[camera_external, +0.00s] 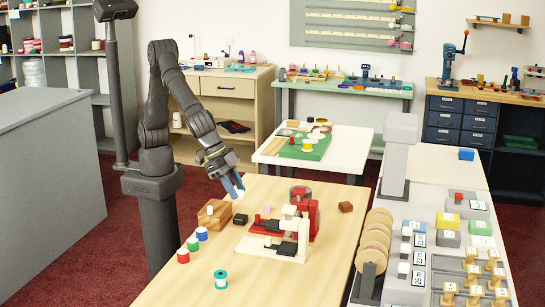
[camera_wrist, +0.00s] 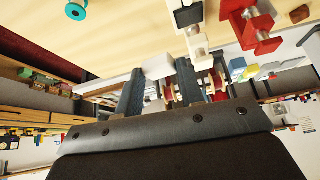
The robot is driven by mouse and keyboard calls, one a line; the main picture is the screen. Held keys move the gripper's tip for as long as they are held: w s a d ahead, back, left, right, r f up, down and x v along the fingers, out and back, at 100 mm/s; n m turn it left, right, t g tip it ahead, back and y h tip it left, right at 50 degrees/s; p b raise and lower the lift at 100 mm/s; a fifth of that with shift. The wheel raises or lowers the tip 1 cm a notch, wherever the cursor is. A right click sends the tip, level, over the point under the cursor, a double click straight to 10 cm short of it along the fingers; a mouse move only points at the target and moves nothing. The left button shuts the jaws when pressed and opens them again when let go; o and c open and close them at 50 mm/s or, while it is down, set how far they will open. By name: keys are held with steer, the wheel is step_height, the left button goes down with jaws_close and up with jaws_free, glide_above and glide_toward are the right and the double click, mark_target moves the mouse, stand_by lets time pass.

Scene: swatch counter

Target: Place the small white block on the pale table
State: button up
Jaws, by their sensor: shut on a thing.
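My gripper (camera_external: 236,188) is above the far left part of the pale wood table (camera_external: 255,285). Its fingers are closed on the small white block (camera_external: 240,194). In the wrist view, the small white block (camera_wrist: 158,67) shows between the two dark fingertips of my gripper (camera_wrist: 158,76). The block is held above the wood surface, apart from it. A second light table (camera_external: 349,149), white-topped, stands behind, with a green board on it.
A red and white machine (camera_external: 302,212) stands right of my gripper. A wooden holder (camera_external: 214,217), a black block (camera_external: 240,219) and coloured spools (camera_external: 183,256) lie to the left. A disc rack (camera_external: 372,258) lines the right. The table's front middle is mostly clear around a teal spool (camera_external: 221,280).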

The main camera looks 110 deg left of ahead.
mark_target(233, 267)
steer(key=s+d+m+h, duration=0.1)
steer(key=s+d+m, duration=0.1)
steer(key=s+d, duration=0.85)
step_height(233, 267, down, 10)
steer(key=s+a, duration=0.1)
steer(key=s, duration=0.1)
steer(key=shift+a, duration=0.25)
steer(key=shift+n, duration=0.3)
steer(key=w+a+f, duration=0.1)
steer(key=w+f, duration=0.1)
steer(key=w, duration=0.1)
steer(key=w+a+f, duration=0.1)
steer(key=w+f, duration=0.1)
steer(key=w, duration=0.2)
steer(key=w+a+f, duration=0.1)
steer(key=w+f, duration=0.2)
steer(key=w, duration=0.1)
steer(key=shift+a, duration=0.25)
steer(key=shift+f, duration=2)
steer(key=o, duration=0.5)
steer(key=shift+f, duration=0.15)
steer(key=o, duration=0.5)
steer(key=shift+c, duration=0.2)
